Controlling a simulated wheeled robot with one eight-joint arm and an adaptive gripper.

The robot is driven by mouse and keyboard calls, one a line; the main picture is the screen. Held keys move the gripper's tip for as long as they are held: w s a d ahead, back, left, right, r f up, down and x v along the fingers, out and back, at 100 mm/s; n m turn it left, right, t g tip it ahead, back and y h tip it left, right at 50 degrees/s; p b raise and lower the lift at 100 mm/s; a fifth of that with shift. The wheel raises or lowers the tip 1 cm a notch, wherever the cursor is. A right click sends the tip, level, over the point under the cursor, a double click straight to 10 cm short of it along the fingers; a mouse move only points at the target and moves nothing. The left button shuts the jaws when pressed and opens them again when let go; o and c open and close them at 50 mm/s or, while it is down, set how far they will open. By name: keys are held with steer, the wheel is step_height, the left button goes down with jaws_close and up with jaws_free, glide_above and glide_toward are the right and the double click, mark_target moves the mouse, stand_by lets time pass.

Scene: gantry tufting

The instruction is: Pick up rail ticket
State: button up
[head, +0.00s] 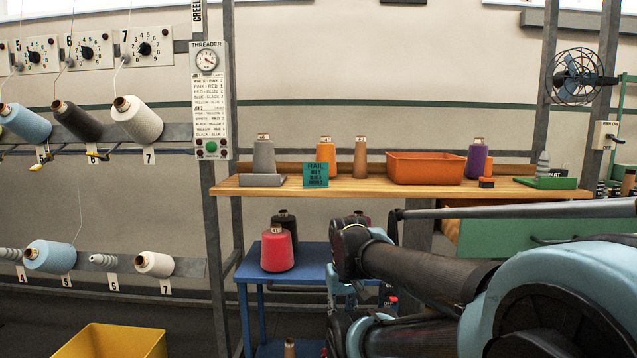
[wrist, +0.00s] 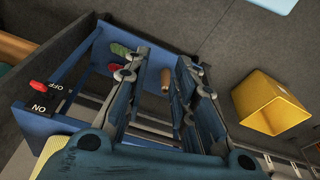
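The rail ticket (head: 316,175) is a small teal-green card with dark lettering headed RAIL. It stands upright at the front of the wooden shelf (head: 345,188), between a grey cone and an orange cone. It is not seen in the wrist view. My gripper (wrist: 158,65) is open, its two blue-grey fingers apart with nothing held between them. It points down toward the blue cart and the floor. In the head view my gripper is mostly hidden behind my arm, below shelf height and to the right of the ticket.
A blue cart (head: 285,246) bearing a red cone (head: 277,250) stands below the shelf. An orange bin (head: 426,168) sits right of the ticket. A yellow bin (head: 112,342) is on the floor at left; a yellow bin (wrist: 270,103) also shows in the wrist view.

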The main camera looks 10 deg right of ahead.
steer(key=shift+o, duration=0.2)
steer(key=w+d+r+m+g+y, duration=0.1)
steer(key=w+r+m, duration=0.6)
steer(key=w+r, duration=0.65)
steer(key=w+d+r+m+y, duration=0.2)
steer(key=w+r+m, duration=0.55)
steer(key=r, duration=1.05)
steer(key=w+d+r+m+g+y, duration=0.1)
steer(key=w+r+m, duration=0.4)
steer(key=w+r, duration=0.9)
glide_toward(308, 186)
steer(key=shift+w+d+f, duration=0.15)
steer(key=shift+w+f, duration=0.05)
steer(key=shift+w, duration=0.15)
steer(key=shift+y, duration=0.3)
steer(key=shift+s+x, duration=0.15)
steer(key=shift+x, duration=1.2)
steer(key=shift+s+x, duration=0.1)
steer(key=shift+x, duration=1.3)
steer(key=shift+d, duration=0.1)
steer(key=shift+c, duration=0.3)
jaws_close()
